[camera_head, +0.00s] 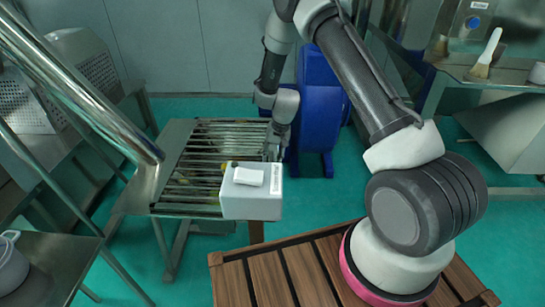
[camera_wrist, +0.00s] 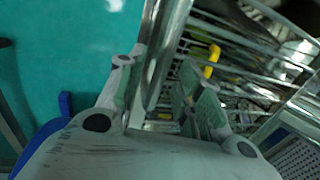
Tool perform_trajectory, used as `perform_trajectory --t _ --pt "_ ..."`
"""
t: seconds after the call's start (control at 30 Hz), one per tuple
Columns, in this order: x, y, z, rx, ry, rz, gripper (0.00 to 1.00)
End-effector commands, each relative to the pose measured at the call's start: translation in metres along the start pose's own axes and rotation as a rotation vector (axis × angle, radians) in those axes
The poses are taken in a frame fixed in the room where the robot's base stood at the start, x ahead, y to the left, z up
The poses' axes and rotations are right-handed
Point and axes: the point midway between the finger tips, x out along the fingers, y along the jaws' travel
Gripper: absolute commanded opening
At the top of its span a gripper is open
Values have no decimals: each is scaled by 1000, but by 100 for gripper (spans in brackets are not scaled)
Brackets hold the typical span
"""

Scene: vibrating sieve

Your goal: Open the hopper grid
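The hopper grid (camera_head: 200,165) is a set of parallel metal bars lying flat in the metal frame of a stand, left of centre in the head view. Bars of the grid also show in the wrist view (camera_wrist: 265,50), at the right. My gripper (camera_head: 272,150) points down at the grid's right edge, behind a white box. In the wrist view my gripper (camera_wrist: 158,75) has its two fingers apart, with the metal rim (camera_wrist: 160,55) running between them. I cannot tell whether either finger touches the rim. The fingertips are partly hidden in the head view.
The white box (camera_head: 250,203) stands at the grid's front right corner with a small white item on top. A blue machine (camera_head: 318,105) stands just behind my gripper. A metal railing (camera_head: 80,85) crosses at the left. A side table (camera_head: 500,72) with a brush is at the right.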

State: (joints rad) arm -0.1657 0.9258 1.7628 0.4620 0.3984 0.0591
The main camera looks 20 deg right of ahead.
Motion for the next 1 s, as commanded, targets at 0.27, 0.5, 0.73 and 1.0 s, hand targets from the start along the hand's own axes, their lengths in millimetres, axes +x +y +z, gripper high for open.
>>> perform_trajectory --t 0.27,0.5,0.73,1.0 --pt "0 0 0 0 0 0 0" --pt "-2 -1 0 0 -1 3 0" --pt "-22 -10 1 -5 -1 49 0" --pt "-81 -43 0 -8 4 199 0"
